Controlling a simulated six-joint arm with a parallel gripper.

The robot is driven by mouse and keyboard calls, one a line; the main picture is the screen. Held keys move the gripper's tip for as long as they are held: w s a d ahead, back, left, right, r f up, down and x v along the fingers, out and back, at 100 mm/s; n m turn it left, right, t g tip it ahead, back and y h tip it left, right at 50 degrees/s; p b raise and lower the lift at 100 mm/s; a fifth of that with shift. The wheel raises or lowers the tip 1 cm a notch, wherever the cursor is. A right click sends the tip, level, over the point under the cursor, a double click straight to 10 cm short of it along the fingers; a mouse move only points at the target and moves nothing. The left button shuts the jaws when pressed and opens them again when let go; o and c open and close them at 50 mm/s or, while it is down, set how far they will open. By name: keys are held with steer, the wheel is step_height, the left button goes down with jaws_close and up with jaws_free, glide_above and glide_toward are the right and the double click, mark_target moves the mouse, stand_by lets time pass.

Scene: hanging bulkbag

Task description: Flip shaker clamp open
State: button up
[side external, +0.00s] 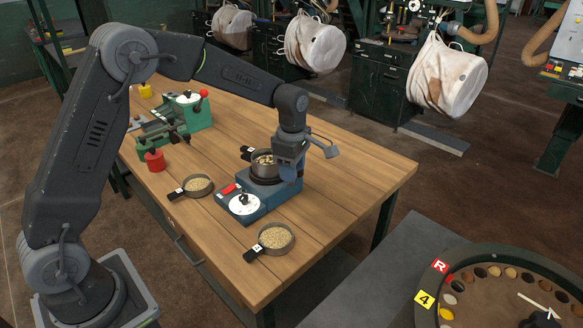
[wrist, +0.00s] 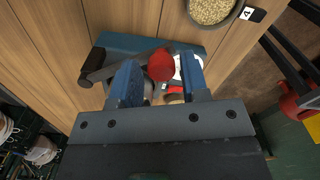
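The shaker (side external: 285,192) is a blue machine on the wooden bench, with a dark round pan (side external: 265,165) of pale pieces on top. Its front has a red switch (side external: 230,188) and a white dial panel (side external: 244,205). My gripper (side external: 290,165) points down at the pan's right side. In the wrist view, its two blue fingers (wrist: 160,62) stand apart above the blue shaker body (wrist: 120,42). A round red part (wrist: 161,66) shows between them, perhaps the clamp's knob; contact cannot be told. The fingers and gripper body hide most of the clamp and pan.
Two grain pans stand on the bench, one left (side external: 198,185) and one in front (side external: 275,237) of the shaker. A green device (side external: 185,115) and a red weight-like object (side external: 155,160) are at the left. Bulk bags (side external: 447,75) hang behind. The bench's right end is clear.

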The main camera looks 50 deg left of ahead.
steer(key=shift+o, duration=1)
step_height(320, 180, up, 14)
steer(key=shift+f, duration=0.1)
steer(key=s+d+m+t, duration=0.2)
steer(key=s+m+t, duration=0.3)
steer(key=s+m, duration=1.7)
steer(key=s, duration=0.6)
steer(key=shift+t, duration=0.3)
